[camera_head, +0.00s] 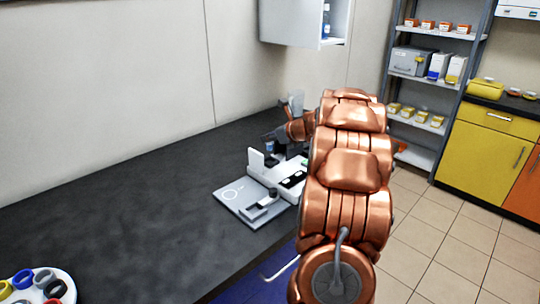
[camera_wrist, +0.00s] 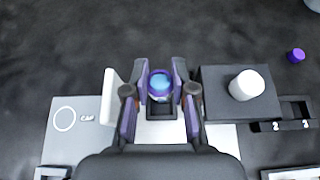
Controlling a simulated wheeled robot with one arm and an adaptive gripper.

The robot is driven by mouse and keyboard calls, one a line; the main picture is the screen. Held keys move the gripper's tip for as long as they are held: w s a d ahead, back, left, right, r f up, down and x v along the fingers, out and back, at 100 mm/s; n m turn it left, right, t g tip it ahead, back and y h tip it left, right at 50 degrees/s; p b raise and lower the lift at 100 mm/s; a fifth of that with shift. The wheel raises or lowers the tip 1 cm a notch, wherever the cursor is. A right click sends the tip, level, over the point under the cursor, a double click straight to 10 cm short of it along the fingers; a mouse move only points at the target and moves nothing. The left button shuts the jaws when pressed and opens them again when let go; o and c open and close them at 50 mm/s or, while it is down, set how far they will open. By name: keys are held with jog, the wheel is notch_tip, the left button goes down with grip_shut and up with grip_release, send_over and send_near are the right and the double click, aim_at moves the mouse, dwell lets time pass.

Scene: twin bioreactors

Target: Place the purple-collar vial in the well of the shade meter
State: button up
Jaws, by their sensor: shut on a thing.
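In the wrist view my gripper (camera_wrist: 160,80) is shut on a vial (camera_wrist: 161,87). The vial has a blue, glossy round top with a purple rim, seen from above. It is over or at a dark recess in a white device (camera_wrist: 220,139), which I take for the shade meter. The vial's lower part is hidden, so I cannot tell whether it is seated. In the head view the white device (camera_head: 256,163) stands on the dark bench, with my gripper (camera_head: 272,145) at its far side. The vial cannot be made out there.
In the wrist view a dark block (camera_wrist: 215,78) bearing a white cylinder (camera_wrist: 246,84) stands just right of my gripper. A purple cap (camera_wrist: 296,55) lies farther right. A grey plate (camera_wrist: 75,120) is at left. The bench (camera_head: 120,215) left of the device is largely clear.

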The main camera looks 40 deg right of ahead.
aim_at(272, 150)
jog(key=shift+f+b, duration=0.3)
jog(key=shift+f, duration=2.25)
jog(key=shift+f, duration=0.15)
jog(key=o, duration=0.9)
jog(key=shift+o, duration=0.2)
